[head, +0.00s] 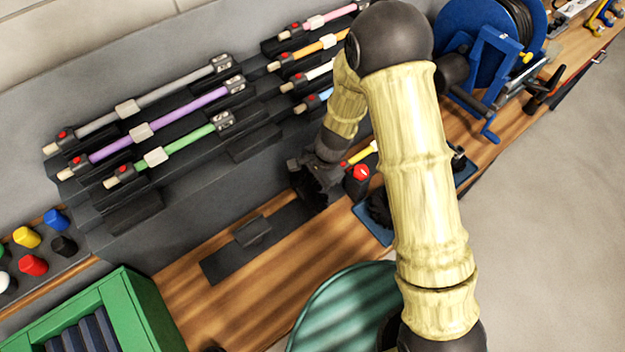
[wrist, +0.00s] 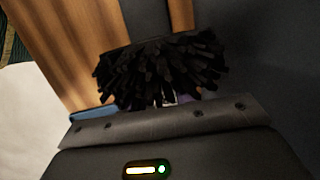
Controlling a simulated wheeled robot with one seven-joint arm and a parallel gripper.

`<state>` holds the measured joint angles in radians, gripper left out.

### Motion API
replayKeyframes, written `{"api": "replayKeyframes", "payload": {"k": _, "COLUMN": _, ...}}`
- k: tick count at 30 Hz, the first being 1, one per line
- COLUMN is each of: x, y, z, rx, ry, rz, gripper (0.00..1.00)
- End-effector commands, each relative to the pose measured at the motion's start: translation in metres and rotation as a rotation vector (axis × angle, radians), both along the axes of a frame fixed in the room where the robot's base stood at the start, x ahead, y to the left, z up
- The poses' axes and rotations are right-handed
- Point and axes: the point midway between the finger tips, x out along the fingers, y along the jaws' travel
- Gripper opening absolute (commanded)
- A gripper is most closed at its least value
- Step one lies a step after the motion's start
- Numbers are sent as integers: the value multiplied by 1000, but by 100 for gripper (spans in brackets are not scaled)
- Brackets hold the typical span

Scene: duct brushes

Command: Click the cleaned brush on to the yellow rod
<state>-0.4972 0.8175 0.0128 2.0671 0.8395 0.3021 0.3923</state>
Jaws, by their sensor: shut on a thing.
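My gripper (head: 310,165) is over the bench by the rod rack, shut on a round brush with black bristles. The brush (head: 322,188) shows below the fingers, and its bristles (wrist: 160,70) fill the middle of the wrist view, hiding the fingertips. A short piece of the yellow rod (head: 362,153) shows just right of the gripper. The rest of the rod is hidden behind my arm. I cannot tell whether brush and rod touch.
A red-topped object (head: 361,172) stands close right of the gripper. A dark brush-like thing (head: 378,208) sits on a blue mat (head: 372,232), partly behind my arm. Grey, purple and green rods (head: 190,142) lie in the rack. A green crate (head: 140,305) stands front left.

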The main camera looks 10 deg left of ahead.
Motion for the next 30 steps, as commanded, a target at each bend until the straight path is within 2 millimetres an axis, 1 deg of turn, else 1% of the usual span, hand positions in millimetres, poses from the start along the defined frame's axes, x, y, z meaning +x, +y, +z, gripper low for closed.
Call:
{"api": "replayKeyframes", "payload": {"k": 1, "x": 0, "y": 1, "z": -7, "rx": 0, "ry": 0, "rz": 2, "gripper": 0}}
{"api": "replayKeyframes", "payload": {"k": 7, "x": 0, "y": 2, "z": -14, "rx": 0, "ry": -1, "rz": 5, "gripper": 0}}
{"api": "replayKeyframes", "payload": {"k": 30, "x": 0, "y": 0, "z": -10, "rx": 1, "ry": 0, "rz": 3, "gripper": 0}}
